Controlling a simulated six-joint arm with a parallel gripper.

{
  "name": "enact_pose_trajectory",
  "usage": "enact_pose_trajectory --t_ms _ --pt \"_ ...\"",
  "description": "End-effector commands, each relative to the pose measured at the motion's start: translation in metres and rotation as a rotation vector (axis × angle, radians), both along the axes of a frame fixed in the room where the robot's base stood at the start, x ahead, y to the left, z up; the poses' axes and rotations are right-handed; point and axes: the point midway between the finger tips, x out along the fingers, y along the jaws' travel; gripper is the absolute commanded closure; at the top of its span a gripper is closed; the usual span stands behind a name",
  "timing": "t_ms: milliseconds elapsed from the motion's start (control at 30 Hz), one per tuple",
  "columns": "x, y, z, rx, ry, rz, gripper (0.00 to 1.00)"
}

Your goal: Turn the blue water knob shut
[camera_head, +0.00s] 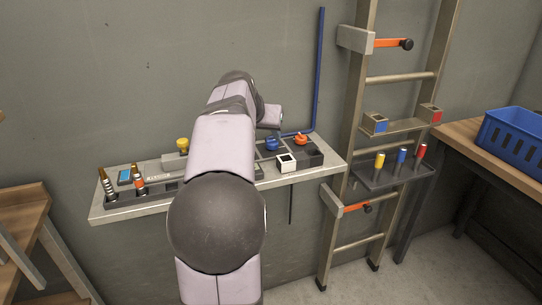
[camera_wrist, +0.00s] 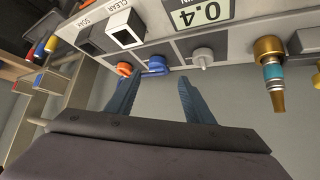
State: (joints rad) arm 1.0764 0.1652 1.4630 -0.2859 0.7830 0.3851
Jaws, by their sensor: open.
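The blue water knob (camera_head: 271,144) stands on the right part of the wall shelf, with an orange knob (camera_head: 301,140) just right of it. In the wrist view the blue knob (camera_wrist: 156,66) appears beyond my fingertips, nearer the left finger, with the orange knob (camera_wrist: 124,69) on its left. My gripper (camera_wrist: 159,77) is open, its two blue-grey fingers apart with nothing between them. I cannot tell the exact gap to the knob. In the head view my arm covers the middle of the shelf and the fingers are hidden.
A grey knob (camera_wrist: 203,57) and brass fitting (camera_wrist: 270,62) lie right in the wrist view. A blue pipe (camera_head: 319,70) rises behind; a ladder (camera_head: 354,95) stands right.

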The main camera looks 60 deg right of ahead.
Motion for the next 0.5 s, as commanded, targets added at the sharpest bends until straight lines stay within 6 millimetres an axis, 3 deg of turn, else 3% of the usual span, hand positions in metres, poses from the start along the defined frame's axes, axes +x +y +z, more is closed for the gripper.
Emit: enact_pose_trajectory --t_ms 500 --pt "-0.002 -0.018 -0.015 -0.007 -0.023 -0.031 0.52"
